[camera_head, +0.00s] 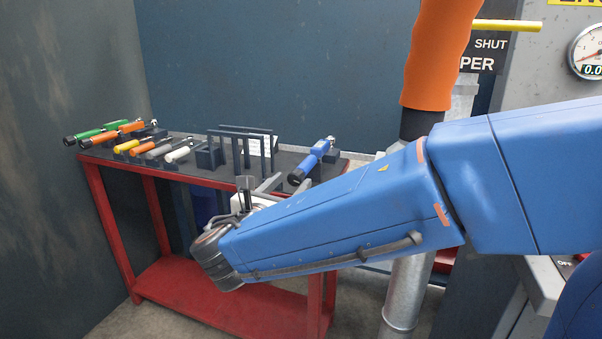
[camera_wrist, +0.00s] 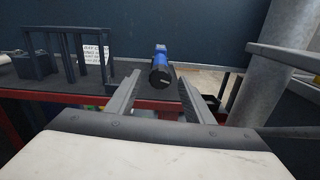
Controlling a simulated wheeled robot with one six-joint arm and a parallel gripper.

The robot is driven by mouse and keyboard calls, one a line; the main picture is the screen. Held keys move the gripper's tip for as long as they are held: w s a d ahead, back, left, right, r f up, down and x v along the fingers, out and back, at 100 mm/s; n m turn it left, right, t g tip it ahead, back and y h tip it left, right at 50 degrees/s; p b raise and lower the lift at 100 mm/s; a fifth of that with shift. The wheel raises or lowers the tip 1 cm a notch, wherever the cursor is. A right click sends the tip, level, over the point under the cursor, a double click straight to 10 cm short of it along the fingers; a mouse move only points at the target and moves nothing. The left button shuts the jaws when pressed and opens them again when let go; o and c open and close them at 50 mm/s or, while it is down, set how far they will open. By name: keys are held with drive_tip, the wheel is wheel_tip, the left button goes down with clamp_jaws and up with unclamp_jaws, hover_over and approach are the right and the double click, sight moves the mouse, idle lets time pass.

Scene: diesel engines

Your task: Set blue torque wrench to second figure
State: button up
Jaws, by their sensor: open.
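The blue torque wrench (camera_head: 312,161) lies at the right end of the red bench's dark top in the head view, its black grip end toward me. In the wrist view the blue wrench (camera_wrist: 161,67) shows end-on, its round black end facing the camera. My gripper (camera_head: 262,184) is open and empty at the bench's front edge, short of the wrench. In the wrist view the two fingers of my gripper (camera_wrist: 157,90) stand apart to the left and right, with the wrench beyond and between them. The wrench's scale figures are too small to read.
The red bench (camera_head: 93,187) also holds green, orange, yellow and grey-handled tools at left. A dark rack (camera_head: 238,146) with a white printed card (camera_wrist: 96,54) stands left of the wrench. A grey pipe (camera_wrist: 275,65) rises at right. A pressure gauge (camera_head: 588,52) is at far right.

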sight(301, 172)
drive_tip(key=x, duration=0.7)
drive_tip(key=shift+w+d, duration=0.1)
drive_tip(key=shift+w, duration=0.1)
drive_tip(key=c, duration=1)
